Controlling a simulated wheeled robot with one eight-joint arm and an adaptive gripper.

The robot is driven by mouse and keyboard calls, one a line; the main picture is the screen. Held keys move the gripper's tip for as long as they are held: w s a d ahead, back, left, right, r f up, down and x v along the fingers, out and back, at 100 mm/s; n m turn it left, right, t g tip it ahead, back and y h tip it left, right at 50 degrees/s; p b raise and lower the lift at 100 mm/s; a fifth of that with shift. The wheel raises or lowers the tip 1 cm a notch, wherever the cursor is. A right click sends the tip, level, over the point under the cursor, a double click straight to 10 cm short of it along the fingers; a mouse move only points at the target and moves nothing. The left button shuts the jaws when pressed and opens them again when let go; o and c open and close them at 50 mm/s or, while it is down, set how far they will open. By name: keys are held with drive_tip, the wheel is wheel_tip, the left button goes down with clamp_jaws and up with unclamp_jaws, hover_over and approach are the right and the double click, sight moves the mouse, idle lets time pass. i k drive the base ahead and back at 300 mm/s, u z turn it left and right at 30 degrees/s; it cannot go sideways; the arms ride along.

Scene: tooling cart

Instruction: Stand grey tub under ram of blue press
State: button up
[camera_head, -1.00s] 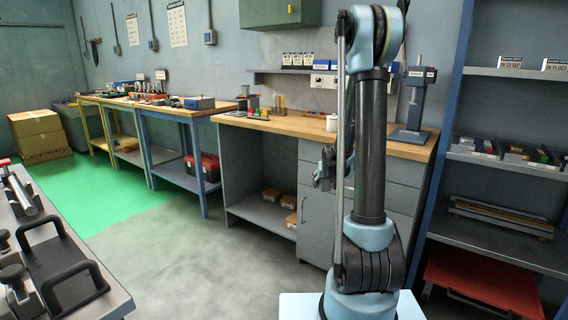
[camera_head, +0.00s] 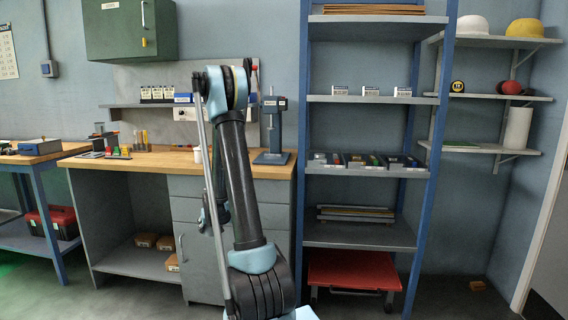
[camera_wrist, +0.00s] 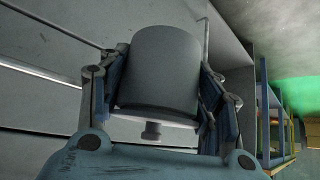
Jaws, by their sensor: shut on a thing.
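The grey tub (camera_wrist: 166,68), a plain cylinder, fills the middle of the wrist view. My gripper (camera_wrist: 163,82) is shut on it, with one finger on each side of its wall. In the head view my gripper (camera_head: 212,215) hangs in front of the bench cabinet, below the bench top, mostly behind my arm; the tub cannot be made out there. The blue press (camera_head: 273,132) stands upright at the right end of the wooden bench, with its base (camera_head: 271,158) on the top. The gap under its ram looks empty.
The wooden bench (camera_head: 150,161) carries a white cylinder (camera_head: 197,154) left of the press, and small coloured parts (camera_head: 117,152) farther left. A wall shelf (camera_head: 150,105) with small boxes is behind. A blue-post shelving rack (camera_head: 300,200) stands close right of the press.

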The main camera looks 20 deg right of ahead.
sight(272, 158)
drive_tip(key=z, duration=0.5)
drive_tip(key=k, duration=1.2)
drive_tip(key=z, duration=0.55)
drive_tip(key=i, duration=1)
drive_tip(key=u, duration=0.55)
